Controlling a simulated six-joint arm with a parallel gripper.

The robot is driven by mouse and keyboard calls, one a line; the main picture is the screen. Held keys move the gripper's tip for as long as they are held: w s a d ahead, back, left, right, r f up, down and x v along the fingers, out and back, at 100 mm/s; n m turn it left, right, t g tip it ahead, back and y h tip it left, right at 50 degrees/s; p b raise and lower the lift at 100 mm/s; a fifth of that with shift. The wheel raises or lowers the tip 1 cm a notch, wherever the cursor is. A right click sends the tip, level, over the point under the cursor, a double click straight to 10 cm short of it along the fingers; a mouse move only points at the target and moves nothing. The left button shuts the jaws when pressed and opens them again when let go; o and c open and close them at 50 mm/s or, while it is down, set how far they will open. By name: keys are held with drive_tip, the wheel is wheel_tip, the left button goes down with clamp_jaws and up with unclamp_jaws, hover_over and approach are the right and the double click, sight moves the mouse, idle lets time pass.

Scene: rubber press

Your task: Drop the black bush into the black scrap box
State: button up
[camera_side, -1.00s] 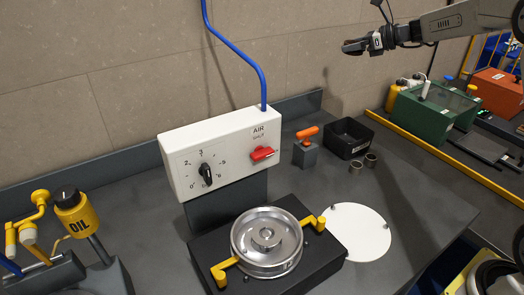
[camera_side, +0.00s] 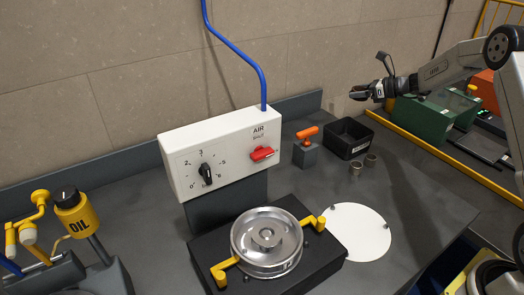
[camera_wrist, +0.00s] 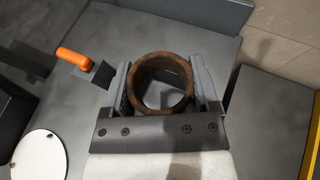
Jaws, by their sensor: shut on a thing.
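My gripper (camera_side: 361,92) is in the air at the right, above and beyond the black scrap box (camera_side: 348,139) in the side view. In the wrist view my gripper (camera_wrist: 165,88) is shut on a ring-shaped bush (camera_wrist: 133,85), with a finger on each side of it. The bush looks dark with a brownish rim there. In the side view it is too small to make out its colour. The scrap box is open-topped and stands at the back of the bench. In the wrist view I cannot make out the box; the gripper and bush cover much of the middle.
An orange-handled block (camera_side: 306,150) is left of the box. The white disc (camera_side: 352,232), press (camera_side: 266,242) and white air panel (camera_side: 222,152) are nearer. The bench's right side is clear.

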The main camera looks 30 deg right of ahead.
drive_tip(key=shift+f, duration=0.4)
drive_tip(key=shift+f, duration=0.15)
drive_tip(key=shift+f, duration=2.85)
drive_tip(key=o, duration=1.1)
drive_tip(key=shift+s+d, duration=0.1)
drive_tip(key=shift+s, duration=0.05)
drive_tip(key=shift+v, duration=3.8)
